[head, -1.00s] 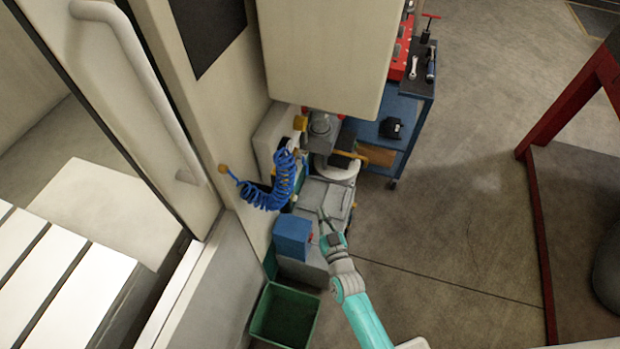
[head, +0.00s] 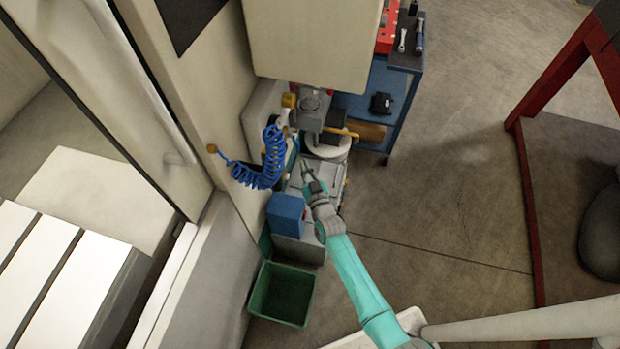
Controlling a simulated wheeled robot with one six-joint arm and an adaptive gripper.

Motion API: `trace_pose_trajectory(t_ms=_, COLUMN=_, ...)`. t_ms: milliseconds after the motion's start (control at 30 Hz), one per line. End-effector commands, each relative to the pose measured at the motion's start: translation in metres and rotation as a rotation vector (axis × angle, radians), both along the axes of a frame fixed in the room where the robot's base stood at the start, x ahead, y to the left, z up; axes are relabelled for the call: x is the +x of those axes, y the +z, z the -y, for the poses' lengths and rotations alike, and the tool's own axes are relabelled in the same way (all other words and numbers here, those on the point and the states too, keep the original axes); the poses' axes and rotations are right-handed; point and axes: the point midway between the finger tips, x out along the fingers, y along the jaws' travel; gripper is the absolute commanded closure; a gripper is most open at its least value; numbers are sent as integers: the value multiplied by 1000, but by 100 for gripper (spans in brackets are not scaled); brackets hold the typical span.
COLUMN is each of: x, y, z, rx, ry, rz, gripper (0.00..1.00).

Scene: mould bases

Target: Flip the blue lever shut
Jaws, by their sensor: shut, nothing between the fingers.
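I cannot make out a blue lever for certain in the head view; it may be too small or hidden behind the coiled hose or my arm. My gripper (head: 306,167) is at the end of the teal and grey arm, its fingers small and together, with nothing seen in it. It is over the grey-topped unit (head: 330,180) beside the machine wall, to the right of the blue coiled hose (head: 266,165). Whether it touches anything there I cannot tell.
A blue box (head: 286,210) stands just left of my arm, with a green bin (head: 282,293) below it. A yellow bar (head: 342,132) juts out above my gripper. A blue tool cart (head: 392,95) stands behind. Open floor (head: 440,190) lies to the right.

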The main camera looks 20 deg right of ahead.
Motion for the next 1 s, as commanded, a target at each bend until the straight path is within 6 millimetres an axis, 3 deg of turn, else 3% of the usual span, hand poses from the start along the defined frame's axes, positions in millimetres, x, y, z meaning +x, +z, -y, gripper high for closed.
trace_pose_trajectory(t_ms=100, x=19, y=0, z=1, rx=0, ry=0, rz=0, gripper=100)
trace_pose_trajectory(t_ms=333, x=40, y=0, z=1, rx=0, ry=0, rz=-1, gripper=100)
trace_pose_trajectory(t_ms=1000, x=46, y=-1, z=3, rx=-16, ry=0, rz=19, gripper=100)
